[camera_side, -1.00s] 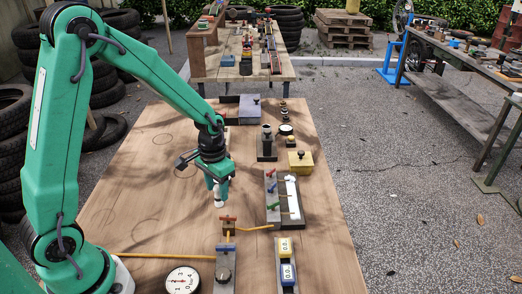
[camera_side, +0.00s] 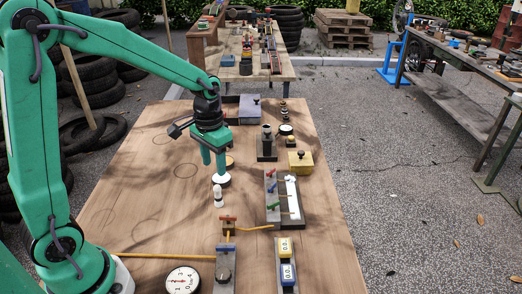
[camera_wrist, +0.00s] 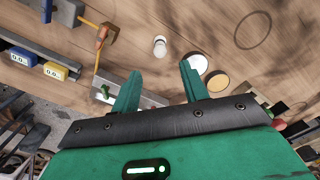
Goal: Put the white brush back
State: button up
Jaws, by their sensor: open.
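A small white cylindrical piece (camera_side: 219,197), which looks like the white brush, stands upright on the wooden table. It also shows in the wrist view (camera_wrist: 160,46), just beyond and between my fingertips. My gripper (camera_side: 214,170) is open and empty, above and a little behind the white piece, apart from it. In the wrist view my gripper's two fingers (camera_wrist: 161,70) are spread. A flat white disc (camera_side: 222,181) lies under the right finger in the side view, with an orange-tan disc (camera_wrist: 217,82) beside it in the wrist view. I cannot tell which spot belongs to the brush.
To the right are a block with red, blue and green levers (camera_side: 271,197) and a yellow box (camera_side: 300,162).

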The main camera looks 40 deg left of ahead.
dwell(0.3)
jog(key=s+d+r+t, duration=0.2)
jog(key=s+r+t, duration=0.3)
jog(key=s+r, duration=0.6)
jog(key=s, duration=0.4)
jog(key=shift+s+d+r+t, duration=0.2)
jog(key=shift+d+r+t, duration=0.1)
jog(key=shift+r, duration=0.1)
